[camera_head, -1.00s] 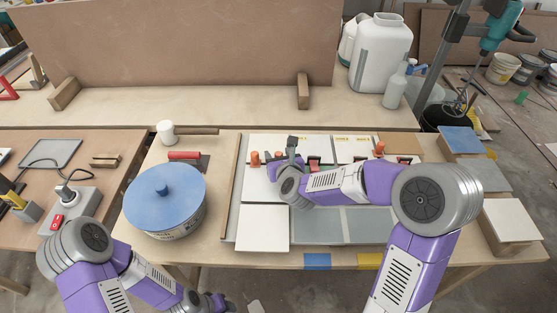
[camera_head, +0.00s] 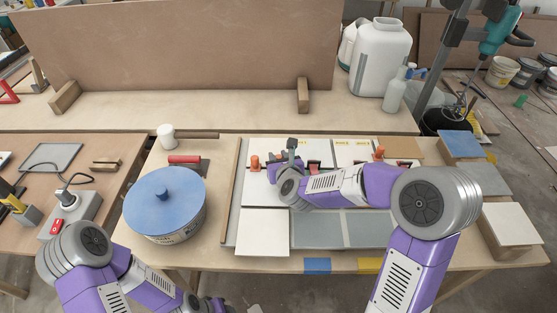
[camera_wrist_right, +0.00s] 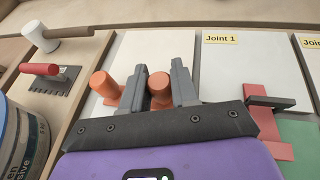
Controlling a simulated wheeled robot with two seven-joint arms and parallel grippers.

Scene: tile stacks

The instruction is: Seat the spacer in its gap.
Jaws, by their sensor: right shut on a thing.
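My right gripper (camera_head: 292,147) is over the back part of the tile board. In the right wrist view, the gripper (camera_wrist_right: 158,72) has its two grey fingers on either side of an orange piece (camera_wrist_right: 160,90), which seems to be the spacer's grip. The spacer's lower part is hidden behind my gripper body, so I cannot tell whether it sits in a gap. Another orange knob (camera_wrist_right: 105,85) stands just left of the fingers; it also shows in the head view (camera_head: 254,161). White tiles (camera_wrist_right: 150,48) lie around, one labelled "Joint 1" (camera_wrist_right: 221,39).
A blue-lidded bucket (camera_head: 165,200) stands left of the board. A red-handled notched trowel (camera_head: 186,160) and a white-headed mallet (camera_head: 167,136) lie behind it. A red piece with a dark bar (camera_wrist_right: 268,115) is right of my gripper. Another orange knob (camera_head: 379,152) stands further right.

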